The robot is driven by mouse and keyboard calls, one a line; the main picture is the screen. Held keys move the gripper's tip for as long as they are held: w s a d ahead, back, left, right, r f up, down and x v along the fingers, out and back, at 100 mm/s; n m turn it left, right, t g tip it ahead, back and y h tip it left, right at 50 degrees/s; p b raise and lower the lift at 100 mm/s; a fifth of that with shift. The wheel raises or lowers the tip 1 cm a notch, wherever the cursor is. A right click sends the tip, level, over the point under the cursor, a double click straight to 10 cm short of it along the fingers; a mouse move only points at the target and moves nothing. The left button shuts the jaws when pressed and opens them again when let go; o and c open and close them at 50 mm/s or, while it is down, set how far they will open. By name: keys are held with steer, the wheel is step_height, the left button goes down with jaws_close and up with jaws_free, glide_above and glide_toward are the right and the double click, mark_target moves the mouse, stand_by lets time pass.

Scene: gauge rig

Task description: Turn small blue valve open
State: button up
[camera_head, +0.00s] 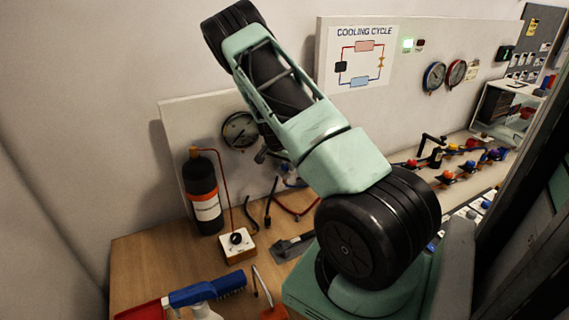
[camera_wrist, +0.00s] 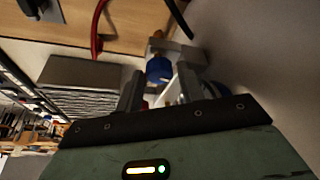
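A small blue valve knob (camera_wrist: 158,70) shows in the wrist view, in front of a grey metal fitting. My gripper (camera_wrist: 160,86) has its two dark fingers apart, one on each side of the line to the knob. The knob shows in the gap beyond or between the fingertips; I cannot tell whether either finger touches it. A white part and a bit of red show lower in the gap. In the head view my arm covers most of this spot, and the knob cannot be made out clearly there.
A round gauge (camera_head: 240,130) is on the wall panel beside my arm. A black bottle (camera_head: 203,192) and a white box with a black knob (camera_head: 237,246) stand on the wooden bench. Blue and red tools lie at the front. Several coloured valves (camera_head: 468,167) stand at right.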

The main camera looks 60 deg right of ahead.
steer(key=c, duration=0.6)
steer(key=b, duration=0.1)
steer(key=n+b, duration=0.1)
steer(key=b, duration=0.1)
steer(key=shift+f+n+t, duration=0.25)
steer(key=shift+n+t, duration=0.05)
steer(key=shift+s+r+n+t+b, duration=0.1)
steer(key=shift+r+n+t+b, duration=0.2)
steer(key=shift+n+b, duration=0.4)
steer(key=o, duration=0.7)
steer(key=b+v, duration=0.3)
steer(key=v, duration=1.4)
steer(key=shift+r, duration=0.2)
